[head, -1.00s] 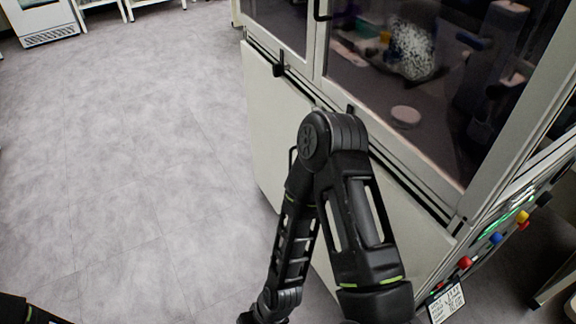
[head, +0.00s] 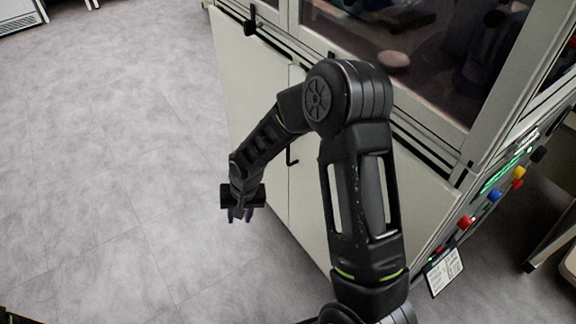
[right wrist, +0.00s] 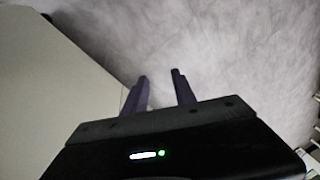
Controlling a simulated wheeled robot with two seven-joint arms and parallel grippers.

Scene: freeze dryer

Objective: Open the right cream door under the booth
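The right cream door (head: 307,205) is under the glass booth and looks shut, flush with the left cream door (head: 252,85). My right arm hides much of it. A small black handle (head: 290,157) shows near the seam between the doors. My right gripper (head: 240,216) hangs over the floor, in front of the doors and left of the handle, apart from them. In the right wrist view its two fingers (right wrist: 160,90) are apart with nothing between them, and a cream door panel (right wrist: 60,75) fills the left side. My left gripper is not in view.
The booth's glass front (head: 400,55) is above the doors. A control panel with colored buttons (head: 494,195) and a label card (head: 444,268) are at the booth's right side. The grey floor (head: 120,150) to the left is clear.

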